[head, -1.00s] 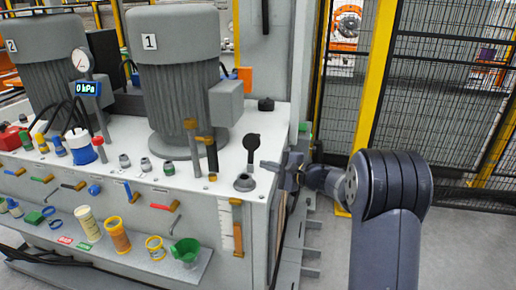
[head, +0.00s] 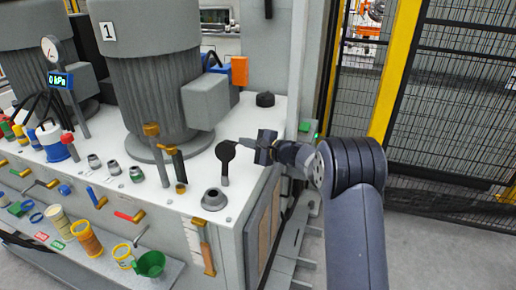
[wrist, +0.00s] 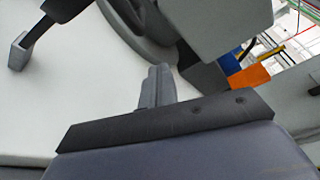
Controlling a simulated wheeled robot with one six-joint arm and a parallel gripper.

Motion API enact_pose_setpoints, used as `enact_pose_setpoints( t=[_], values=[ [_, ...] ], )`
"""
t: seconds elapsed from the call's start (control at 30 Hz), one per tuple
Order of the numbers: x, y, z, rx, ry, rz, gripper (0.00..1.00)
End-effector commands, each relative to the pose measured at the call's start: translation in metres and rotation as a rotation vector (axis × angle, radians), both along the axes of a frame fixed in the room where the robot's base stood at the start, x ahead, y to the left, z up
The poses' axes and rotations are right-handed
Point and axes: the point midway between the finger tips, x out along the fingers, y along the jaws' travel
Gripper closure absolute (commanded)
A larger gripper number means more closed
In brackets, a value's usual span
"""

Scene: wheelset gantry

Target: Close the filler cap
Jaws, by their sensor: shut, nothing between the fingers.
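The filler neck (head: 213,199) is a grey collar with a dark opening near the front right corner of the white tank top. A black round cap (head: 225,151) on a thin stem stands upright just behind and to the right of it, so the neck is uncovered. My gripper (head: 243,143) comes in from the right, its fingers shut and empty, with the tips close beside the cap's right edge. I cannot tell if they touch it. In the wrist view the shut fingers (wrist: 157,87) show above the white top; the cap is not clearly identifiable there.
The large grey motor (head: 155,80) and its box (head: 205,102) stand behind and left. Brass-handled valves (head: 173,160) rise left of the neck. A black knob (head: 265,99) sits farther back. A green funnel (head: 150,263) is on the front shelf. A yellow-posted fence (head: 395,75) stands right.

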Motion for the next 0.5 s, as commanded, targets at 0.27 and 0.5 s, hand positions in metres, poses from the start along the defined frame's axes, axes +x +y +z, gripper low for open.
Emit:
enact_pose_setpoints(
  t=[0.27, 0.5],
  values=[
    [-0.025, 0.012, 0.014, 0.0, 0.0, 0.0, 1.0],
    [-0.032, 0.014, 0.016, 0.0, 0.001, -0.001, 1.0]
  ],
)
